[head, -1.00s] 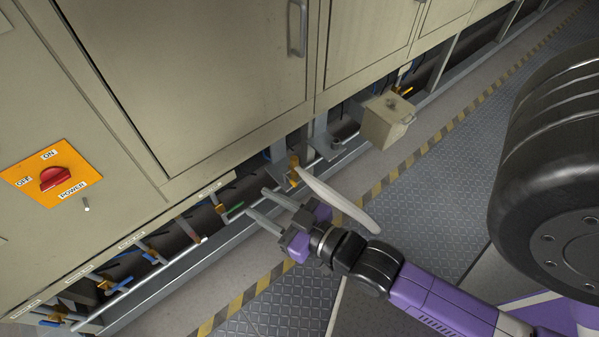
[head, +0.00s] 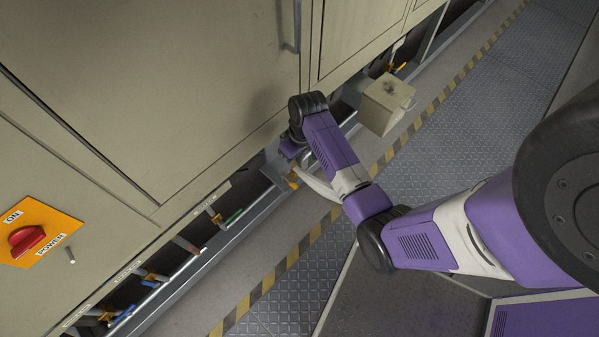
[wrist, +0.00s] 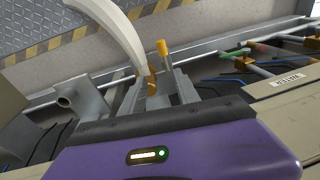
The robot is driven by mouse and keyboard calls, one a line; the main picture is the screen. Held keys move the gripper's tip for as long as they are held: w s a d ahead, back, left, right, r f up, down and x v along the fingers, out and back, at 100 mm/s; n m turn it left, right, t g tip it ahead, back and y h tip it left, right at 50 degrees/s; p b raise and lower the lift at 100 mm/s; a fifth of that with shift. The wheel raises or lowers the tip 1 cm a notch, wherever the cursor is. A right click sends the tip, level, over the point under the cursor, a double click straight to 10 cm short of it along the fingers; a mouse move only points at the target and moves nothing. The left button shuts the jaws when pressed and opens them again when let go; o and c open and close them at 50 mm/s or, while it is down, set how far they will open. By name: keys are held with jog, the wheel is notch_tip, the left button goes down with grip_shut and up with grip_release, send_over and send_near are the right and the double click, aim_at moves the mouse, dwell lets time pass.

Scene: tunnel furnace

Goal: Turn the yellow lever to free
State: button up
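A yellow-tipped lever (wrist: 162,48) rises in the middle of the wrist view, with yellow fitting parts (wrist: 151,84) at its foot. In the head view the yellow part (head: 293,182) shows low under the cabinet, beside my forearm. My gripper (wrist: 159,76) points at it in the wrist view, with its two grey fingers apart. The yellow fitting appears between the fingers; I cannot tell whether they touch it. In the head view my arm hides most of the gripper.
A pale curved piece (wrist: 118,30) passes close to the left fingertip. Pipes and several other handles, one green (head: 234,215), line the low rail. A beige box (head: 386,104) stands out to the right. Striped floor beyond the rail is clear.

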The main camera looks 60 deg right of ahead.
aim_at(295, 185)
jog(key=shift+g+y, duration=0.4)
jog(key=shift+g, duration=0.1)
jog(key=shift+s+a+f+b, duration=0.3)
jog(key=shift+a+f, duration=0.15)
jog(key=shift+f, duration=0.85)
jog(key=shift+s+a+f+b, duration=0.2)
jog(key=shift+a+f, duration=0.25)
jog(key=shift+f, duration=0.8)
jog(key=shift+s+a+f+b, duration=0.2)
jog(key=shift+s+a+f, duration=0.2)
jog(key=shift+f, duration=0.9)
grip_shut()
